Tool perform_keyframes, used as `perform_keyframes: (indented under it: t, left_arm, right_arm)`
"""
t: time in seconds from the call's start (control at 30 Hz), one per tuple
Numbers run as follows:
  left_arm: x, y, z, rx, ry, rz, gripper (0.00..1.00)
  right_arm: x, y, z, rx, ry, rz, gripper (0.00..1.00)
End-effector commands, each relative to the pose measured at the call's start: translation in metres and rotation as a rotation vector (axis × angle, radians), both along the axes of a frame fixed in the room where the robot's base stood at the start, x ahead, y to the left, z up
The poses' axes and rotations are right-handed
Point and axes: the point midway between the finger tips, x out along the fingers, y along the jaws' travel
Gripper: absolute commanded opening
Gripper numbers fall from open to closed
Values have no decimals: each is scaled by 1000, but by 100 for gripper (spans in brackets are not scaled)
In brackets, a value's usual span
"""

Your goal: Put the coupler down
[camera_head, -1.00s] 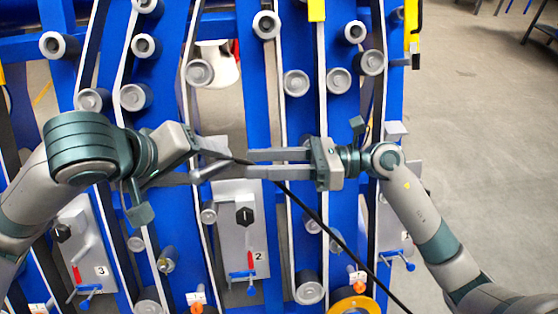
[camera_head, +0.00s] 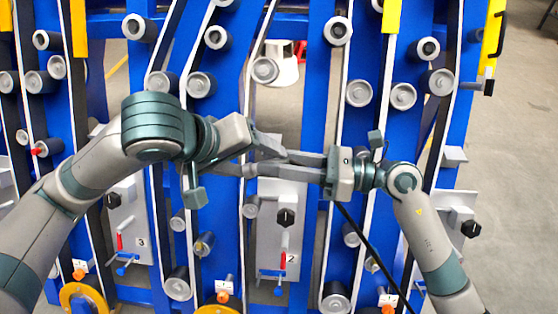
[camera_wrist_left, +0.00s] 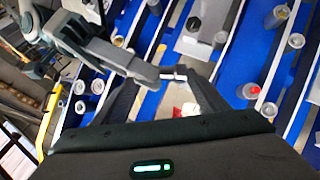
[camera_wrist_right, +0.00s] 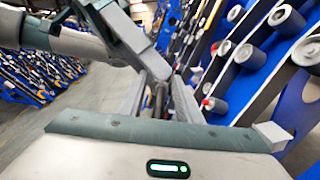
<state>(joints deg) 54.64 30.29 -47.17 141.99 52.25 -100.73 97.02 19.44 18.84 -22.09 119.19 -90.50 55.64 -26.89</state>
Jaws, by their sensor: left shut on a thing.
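My left gripper (camera_head: 268,150) is in the middle of the head view, in front of the blue frame. It is shut on a small silver piece, which I take for the coupler (camera_wrist_left: 174,75); it shows between the fingertips in the left wrist view. In the head view the overlapping fingers mostly hide it. My right gripper (camera_head: 262,168) reaches in from the right, its fingertips beside the left ones. Its two long fingers stand apart with a gap between them; they also show in the right wrist view (camera_wrist_right: 164,82).
Blue uprights (camera_head: 315,90) with white-edged belts and several grey rollers (camera_head: 265,70) stand close behind both grippers. A grey panel marked 2 (camera_head: 270,240) is below them. A black cable (camera_head: 372,255) runs down to the lower right. Open floor (camera_head: 515,200) lies to the right.

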Motion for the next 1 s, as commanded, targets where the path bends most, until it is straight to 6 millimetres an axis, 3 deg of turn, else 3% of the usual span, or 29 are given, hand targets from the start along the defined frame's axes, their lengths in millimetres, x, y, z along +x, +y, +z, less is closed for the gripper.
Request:
perform_keyframes:
  t: [0.03, 0.1, 0.17, 0.2, 0.3, 0.73, 1.0]
  left_arm:
    - [0, 0, 0, -1, 0, 0, 42]
    - [0, 0, 0, -1, 0, 0, 42]
    - [0, 0, 0, -1, -1, 0, 42]
    - [0, 0, 0, -1, -1, 0, 72]
    - [0, 0, 0, -1, 0, 0, 89]
    - [0, 0, 6, -1, 0, 0, 89]
    - [1, -1, 38, -2, -4, 0, 89]
  right_arm:
    - [0, 0, 0, 0, 0, 0, 18]
    - [0, 0, 0, 0, 0, 0, 1]
    - [0, 0, 0, 0, 0, 0, 0]
    - [0, 0, 0, 0, -1, 0, 0]
    - [0, 0, 0, 0, -1, 0, 0]
    - [0, 0, 0, 0, 0, 0, 0]
    - [0, 0, 0, 0, 0, 0, 0]
